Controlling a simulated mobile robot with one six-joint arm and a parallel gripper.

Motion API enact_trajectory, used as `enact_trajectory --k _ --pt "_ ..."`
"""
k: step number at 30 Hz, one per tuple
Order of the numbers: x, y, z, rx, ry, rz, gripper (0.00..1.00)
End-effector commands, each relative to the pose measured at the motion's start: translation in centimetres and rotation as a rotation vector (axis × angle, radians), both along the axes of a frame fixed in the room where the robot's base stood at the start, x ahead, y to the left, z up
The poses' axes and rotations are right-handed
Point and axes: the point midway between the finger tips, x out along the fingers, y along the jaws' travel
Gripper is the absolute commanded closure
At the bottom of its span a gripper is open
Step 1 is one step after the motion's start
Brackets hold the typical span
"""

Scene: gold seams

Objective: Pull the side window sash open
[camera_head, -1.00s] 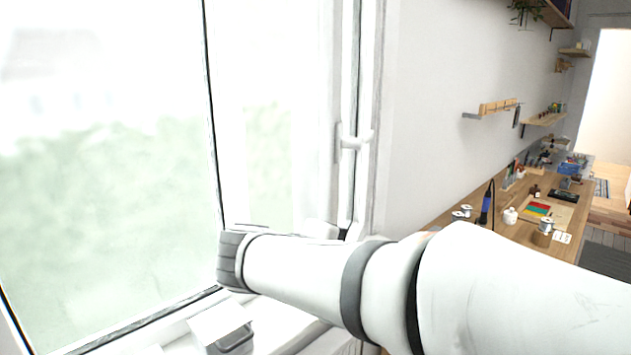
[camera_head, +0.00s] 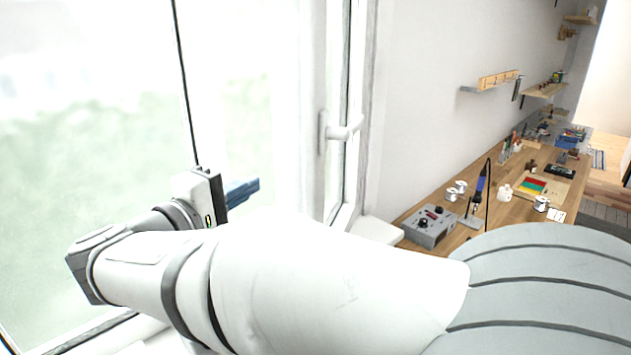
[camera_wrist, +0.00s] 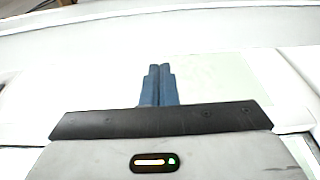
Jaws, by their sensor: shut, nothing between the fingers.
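The side window sash (camera_head: 311,85) is a tall white frame in the middle of the head view, with pale glass to its left. Its white lever handle (camera_head: 341,131) sticks out to the right. I cannot tell whether the sash stands ajar. My gripper (camera_head: 256,185) is in front of the glass, left of the handle and a little lower, with its blue fingers pointing right. The fingers are together and empty, apart from the handle. In the wrist view the shut fingers (camera_wrist: 160,68) show against pale, washed-out surfaces; the handle cannot be made out there.
A wooden workbench (camera_head: 480,210) runs along the wall at right, with a grey control box (camera_head: 431,227), a soldering iron (camera_head: 478,190) and small items. A wall shelf (camera_head: 492,82) hangs above it. My arm covers the lower middle of the head view.

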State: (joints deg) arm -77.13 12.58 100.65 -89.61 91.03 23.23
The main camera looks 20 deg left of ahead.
Motion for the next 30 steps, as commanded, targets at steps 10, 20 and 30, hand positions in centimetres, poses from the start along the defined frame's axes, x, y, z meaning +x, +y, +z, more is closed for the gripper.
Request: enact_trajectory --k 10,20,30 --pt "4.2 -3.4 0.2 -0.002 0.001 -0.002 1.0" --pt "4.3 -5.2 0.0 -0.001 0.001 -0.002 1.0" --pt "4.2 -5.3 0.0 0.001 0.001 0.002 1.0"
